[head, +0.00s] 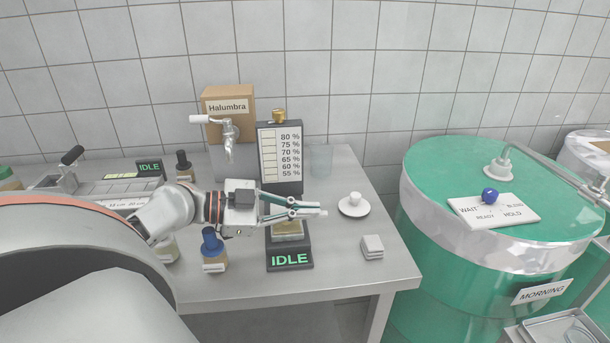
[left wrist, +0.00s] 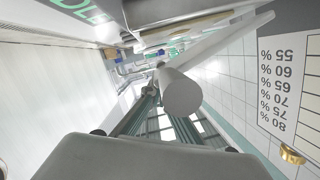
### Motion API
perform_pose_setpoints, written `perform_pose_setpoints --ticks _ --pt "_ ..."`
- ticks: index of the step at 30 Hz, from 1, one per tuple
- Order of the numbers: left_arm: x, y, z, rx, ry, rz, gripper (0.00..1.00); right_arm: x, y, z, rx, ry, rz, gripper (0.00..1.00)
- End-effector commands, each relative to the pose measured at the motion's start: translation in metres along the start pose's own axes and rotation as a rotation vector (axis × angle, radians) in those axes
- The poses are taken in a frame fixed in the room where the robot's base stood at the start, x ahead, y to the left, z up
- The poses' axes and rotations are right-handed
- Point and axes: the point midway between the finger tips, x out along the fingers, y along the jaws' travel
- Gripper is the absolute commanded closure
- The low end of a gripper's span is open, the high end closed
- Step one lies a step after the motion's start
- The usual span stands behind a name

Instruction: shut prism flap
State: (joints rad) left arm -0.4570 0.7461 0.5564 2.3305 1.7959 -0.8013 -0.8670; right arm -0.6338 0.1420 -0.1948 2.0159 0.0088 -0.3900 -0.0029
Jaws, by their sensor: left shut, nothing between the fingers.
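My left gripper (head: 322,212) is shut and empty, its fingers pointing right above a small dark device with a green IDLE display (head: 290,260). A pale yellowish surface (head: 287,230) shows on this device just below the fingers. I cannot clearly make out a prism flap or its angle; the gripper covers part of the device. In the left wrist view a grey bar with a round end (left wrist: 182,92) is close in front of the fingers (left wrist: 160,112); I cannot tell whether they touch. My right gripper is not in view.
A percent-scale board (head: 280,155) and a glass (head: 321,160) stand behind the gripper. A white saucer (head: 354,207) and a pale block stack (head: 372,246) are to its right. A blue-capped bottle (head: 213,250) stands in front of my arm. A green drum (head: 430,210) stands beyond the table's right edge.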

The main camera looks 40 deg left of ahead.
Motion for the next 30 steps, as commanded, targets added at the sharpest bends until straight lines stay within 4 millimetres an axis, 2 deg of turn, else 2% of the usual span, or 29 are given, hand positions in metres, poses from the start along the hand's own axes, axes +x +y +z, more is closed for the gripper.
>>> perform_pose_setpoints --ticks 11,20,25,30 --pt "0.001 0.0 0.002 0.027 0.0 -0.007 1.0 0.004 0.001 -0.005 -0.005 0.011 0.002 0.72" --pt "0.0 -0.001 0.001 0.027 0.0 -0.006 1.0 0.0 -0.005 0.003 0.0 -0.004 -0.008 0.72" --pt "-0.003 -0.008 -0.014 0.031 0.0 -0.005 1.0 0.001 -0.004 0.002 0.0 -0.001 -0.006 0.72" --pt "-0.01 -0.021 -0.042 0.033 0.0 -0.004 1.0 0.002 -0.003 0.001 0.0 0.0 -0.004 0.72"
